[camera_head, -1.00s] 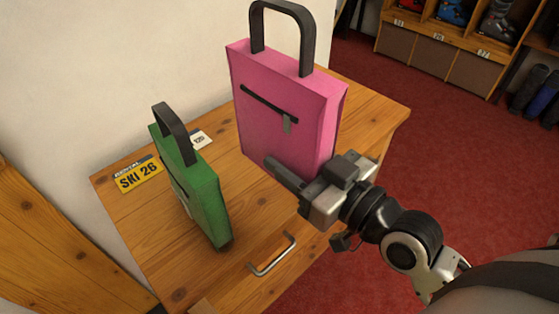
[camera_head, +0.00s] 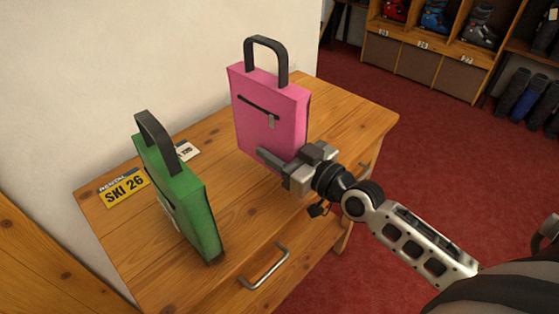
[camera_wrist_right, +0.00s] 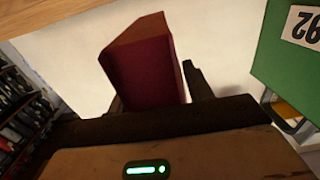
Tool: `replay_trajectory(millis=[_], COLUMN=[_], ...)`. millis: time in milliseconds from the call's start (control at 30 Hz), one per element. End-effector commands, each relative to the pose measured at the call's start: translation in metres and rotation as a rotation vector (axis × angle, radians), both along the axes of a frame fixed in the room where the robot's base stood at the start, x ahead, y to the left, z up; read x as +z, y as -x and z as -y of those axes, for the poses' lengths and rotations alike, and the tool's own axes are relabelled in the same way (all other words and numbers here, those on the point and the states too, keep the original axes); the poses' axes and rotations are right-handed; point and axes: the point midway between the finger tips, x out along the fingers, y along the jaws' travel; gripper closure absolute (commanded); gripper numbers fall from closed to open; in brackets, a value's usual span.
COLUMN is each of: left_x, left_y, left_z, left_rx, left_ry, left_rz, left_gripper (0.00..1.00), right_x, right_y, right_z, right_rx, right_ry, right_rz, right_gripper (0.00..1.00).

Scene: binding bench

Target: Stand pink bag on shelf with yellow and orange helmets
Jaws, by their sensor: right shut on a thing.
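The pink bag (camera_head: 270,115) with a black handle and a dark zip is upright near the back right of the wooden bench. My right gripper (camera_head: 282,166) is shut on its lower part; one finger shows across the front face. I cannot tell whether its base touches the bench. In the right wrist view the bag (camera_wrist_right: 145,65) looks dark red between the fingers (camera_wrist_right: 158,95). The left gripper is not in view. The shelf with yellow and orange helmets is not in view.
A green bag (camera_head: 188,205) stands on the bench (camera_head: 235,215) left of the pink one. A yellow SKI 26 plate (camera_head: 124,188) and a white tag (camera_head: 187,151) lie behind it. A drawer handle (camera_head: 264,268) juts from the front. Boot cubbies (camera_head: 425,55) stand across red carpet (camera_head: 420,150).

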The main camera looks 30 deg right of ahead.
Motion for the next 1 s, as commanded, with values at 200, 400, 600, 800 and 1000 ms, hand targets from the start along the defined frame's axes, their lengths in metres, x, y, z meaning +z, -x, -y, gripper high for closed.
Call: replay_trajectory(millis=[200, 400, 600, 800, 1000], left_x=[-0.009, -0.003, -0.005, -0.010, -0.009], left_y=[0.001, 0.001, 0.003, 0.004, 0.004], left_z=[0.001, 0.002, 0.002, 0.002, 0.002], left_rx=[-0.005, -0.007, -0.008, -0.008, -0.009], left_ry=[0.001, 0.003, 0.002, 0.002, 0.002], left_rz=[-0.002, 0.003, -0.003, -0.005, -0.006], left_gripper=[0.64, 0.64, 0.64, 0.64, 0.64], right_x=[-0.023, -0.037, -0.037, -0.045, -0.044], right_y=[-0.012, -0.011, -0.011, -0.010, -0.010], right_z=[0.006, 0.006, 0.006, 0.005, 0.005], right_rx=[-0.001, -0.003, -0.003, -0.002, -0.001], right_ry=[0.001, 0.001, -0.001, -0.001, -0.001], right_rz=[0.003, 0.007, 0.006, -0.001, -0.001], right_gripper=[0.90, 0.90, 0.90, 0.46, 0.27])
